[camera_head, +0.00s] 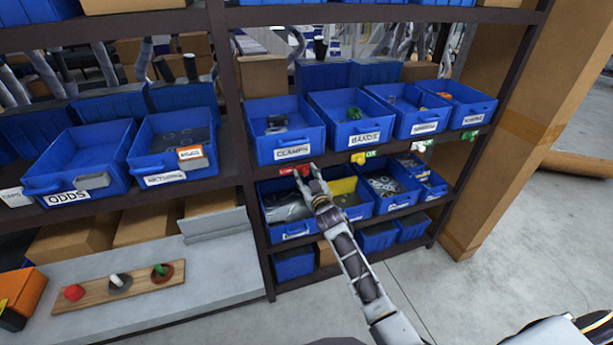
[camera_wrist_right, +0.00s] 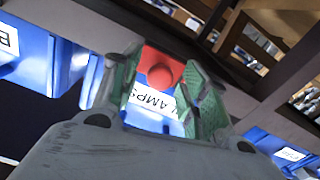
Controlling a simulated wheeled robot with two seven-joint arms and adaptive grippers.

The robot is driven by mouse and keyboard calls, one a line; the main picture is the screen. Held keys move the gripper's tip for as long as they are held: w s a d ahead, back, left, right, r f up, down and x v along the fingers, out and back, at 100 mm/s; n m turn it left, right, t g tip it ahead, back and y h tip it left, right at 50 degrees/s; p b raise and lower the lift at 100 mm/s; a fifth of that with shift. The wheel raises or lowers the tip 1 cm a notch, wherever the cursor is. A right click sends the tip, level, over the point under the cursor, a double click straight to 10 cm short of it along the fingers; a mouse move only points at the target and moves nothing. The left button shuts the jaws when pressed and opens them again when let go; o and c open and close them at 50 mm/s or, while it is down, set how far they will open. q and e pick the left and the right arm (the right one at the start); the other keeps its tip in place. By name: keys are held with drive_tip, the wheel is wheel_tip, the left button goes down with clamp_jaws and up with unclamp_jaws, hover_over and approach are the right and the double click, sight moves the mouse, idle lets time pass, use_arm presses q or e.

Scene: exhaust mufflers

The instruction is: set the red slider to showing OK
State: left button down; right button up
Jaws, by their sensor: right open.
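The red slider (camera_head: 288,171) sits on the front edge of the shelf, below the blue bin labelled CLAMPS (camera_head: 285,135). My right gripper (camera_head: 309,175) is just right of the slider's visible red part and overlaps this spot, hiding some of it. In the right wrist view a round red knob (camera_wrist_right: 160,74) shows between the spread green fingers of my right gripper (camera_wrist_right: 163,85), with the CLAMPS label close by. The fingers are open. I cannot tell whether they touch the knob. What the slider shows cannot be read. My left gripper is not in view.
Lower bins (camera_head: 295,232) sit close beneath my right gripper.

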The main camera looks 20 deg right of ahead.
clamp_jaws()
drive_tip(key=shift+s+a+b, duration=0.15)
drive_tip(key=shift+a+b, duration=0.3)
drive_tip(key=shift+a, duration=3)
drive_tip(key=shift+d, duration=0.15)
drive_tip(key=shift+c, duration=0.6)
unclamp_jaws()
drive_tip(key=shift+f, duration=0.1)
drive_tip(key=shift+s+f, duration=0.1)
